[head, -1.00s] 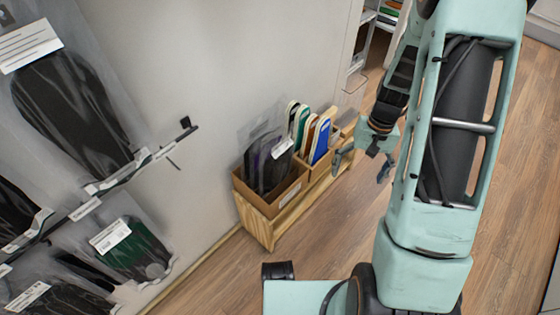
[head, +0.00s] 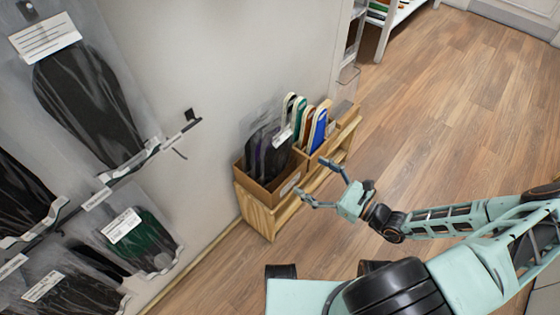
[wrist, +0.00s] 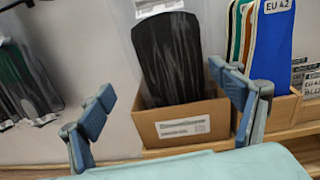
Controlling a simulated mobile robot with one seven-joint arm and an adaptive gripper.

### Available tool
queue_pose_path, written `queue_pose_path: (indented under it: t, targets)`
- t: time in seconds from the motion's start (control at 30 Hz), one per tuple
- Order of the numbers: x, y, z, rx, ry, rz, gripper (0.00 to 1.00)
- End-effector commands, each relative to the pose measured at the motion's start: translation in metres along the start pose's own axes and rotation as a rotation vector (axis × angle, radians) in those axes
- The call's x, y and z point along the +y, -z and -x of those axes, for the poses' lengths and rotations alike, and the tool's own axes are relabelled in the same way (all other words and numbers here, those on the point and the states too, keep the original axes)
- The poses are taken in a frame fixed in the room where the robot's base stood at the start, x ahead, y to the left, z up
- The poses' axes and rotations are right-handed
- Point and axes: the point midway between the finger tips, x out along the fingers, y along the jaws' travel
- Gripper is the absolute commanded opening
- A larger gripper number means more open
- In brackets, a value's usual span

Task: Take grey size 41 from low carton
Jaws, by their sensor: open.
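A brown cardboard carton (head: 283,188) stands at the near end of a low wooden rack against the wall; it also shows in the wrist view (wrist: 222,117). Dark insoles in clear bags (head: 268,152) stand upright in it. One dark bagged insole (wrist: 168,60) faces the wrist camera, with a white label at its top that I cannot read. I cannot tell which pack is grey size 41. My gripper (head: 311,176) is open and empty, to the right of the carton and apart from it. In the wrist view its fingers frame the carton.
A second carton (head: 316,157) beside it holds green, brown and blue insoles; the blue one (wrist: 268,50) is marked EU 42. Bagged insoles (head: 85,100) hang from wall hooks (head: 190,116) at left. The wood floor (head: 430,100) to the right is clear.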

Motion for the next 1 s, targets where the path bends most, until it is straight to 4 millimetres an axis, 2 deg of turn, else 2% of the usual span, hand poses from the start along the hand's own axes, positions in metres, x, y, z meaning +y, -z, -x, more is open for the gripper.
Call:
queue_pose_path:
  t: [0.13,0.4,0.63,0.83,1.0]
  targets:
    - [-0.011,-0.004,-0.006,-0.032,0.055,-0.034,0.85]
    - [-0.013,-0.004,-0.046,-0.031,0.052,-0.035,0.85]
    - [-0.013,-0.004,-0.064,-0.029,0.052,-0.034,0.85]
    - [-0.014,-0.004,-0.095,-0.03,0.051,-0.034,0.85]
    - [-0.015,-0.005,-0.108,-0.028,0.051,-0.032,0.85]
